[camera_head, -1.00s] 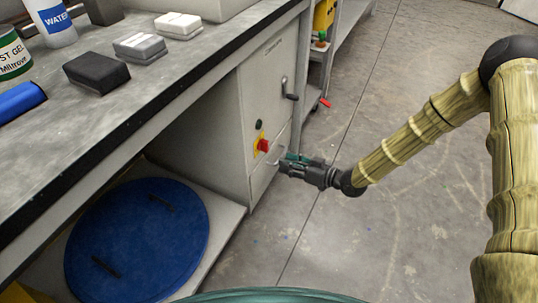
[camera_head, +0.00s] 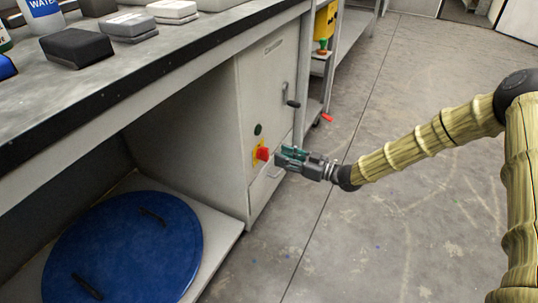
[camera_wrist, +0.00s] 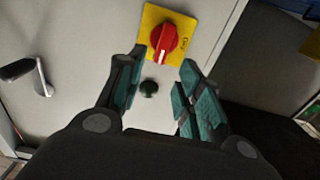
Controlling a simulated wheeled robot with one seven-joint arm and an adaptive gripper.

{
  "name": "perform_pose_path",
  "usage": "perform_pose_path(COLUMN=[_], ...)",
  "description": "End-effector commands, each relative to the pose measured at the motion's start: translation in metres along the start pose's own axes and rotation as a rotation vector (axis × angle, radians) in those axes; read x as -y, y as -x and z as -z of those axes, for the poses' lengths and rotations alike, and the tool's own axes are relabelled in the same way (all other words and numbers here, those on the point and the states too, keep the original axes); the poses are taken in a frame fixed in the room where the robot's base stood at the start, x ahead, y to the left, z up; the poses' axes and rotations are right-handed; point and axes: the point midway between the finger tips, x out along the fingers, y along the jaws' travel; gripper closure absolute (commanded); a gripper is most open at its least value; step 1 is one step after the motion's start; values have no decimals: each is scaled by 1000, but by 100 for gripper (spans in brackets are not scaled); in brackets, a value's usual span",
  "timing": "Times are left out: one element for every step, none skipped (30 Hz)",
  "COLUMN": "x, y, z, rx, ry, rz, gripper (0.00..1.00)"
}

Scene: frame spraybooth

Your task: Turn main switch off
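The main switch (camera_head: 262,153) is a red rotary knob on a yellow plate, on the front of the grey cabinet (camera_head: 222,100) under the workbench. In the wrist view the red knob (camera_wrist: 164,40) shows a white mark pointing roughly down the picture, on its yellow plate (camera_wrist: 150,18). My gripper (camera_head: 279,156) is just in front of the switch. In the wrist view my gripper's teal-padded fingers (camera_wrist: 160,82) are spread apart, with the knob beyond and between their tips. The gripper is empty, and I see no contact with the knob.
A dark green button (camera_head: 258,129) sits above the switch on the cabinet. A black crank handle (camera_head: 291,103) sticks out higher up. A blue round lid (camera_head: 125,245) rests on the low shelf. The floor to the right is clear.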

Motion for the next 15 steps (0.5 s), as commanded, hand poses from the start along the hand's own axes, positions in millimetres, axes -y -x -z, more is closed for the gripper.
perform_pose_path(x=[0,0,0,0,0,0,0,0,0,0,0,0,-1,-1,-1], y=[-9,-14,-20,-24,-29,-34,-38,-42,-46,-49,-51,-54,-56,-57,-59], z=[-4,-4,-4,-4,-4,-4,-4,-4,-3,-2,-2,-2,-2,-2,-1], rx=[-1,-1,0,-1,-1,0,1,0,0,-1,0,0,1,1,1], ry=[0,0,0,0,0,0,0,0,-1,-1,-1,-1,-1,-1,-1], rz=[0,0,-1,-1,0,0,0,0,0,-1,-1,-2,-2,-2,-2], gripper=[64,64,64,64,64,64,64,64,64,64,64,64,64,64,64])
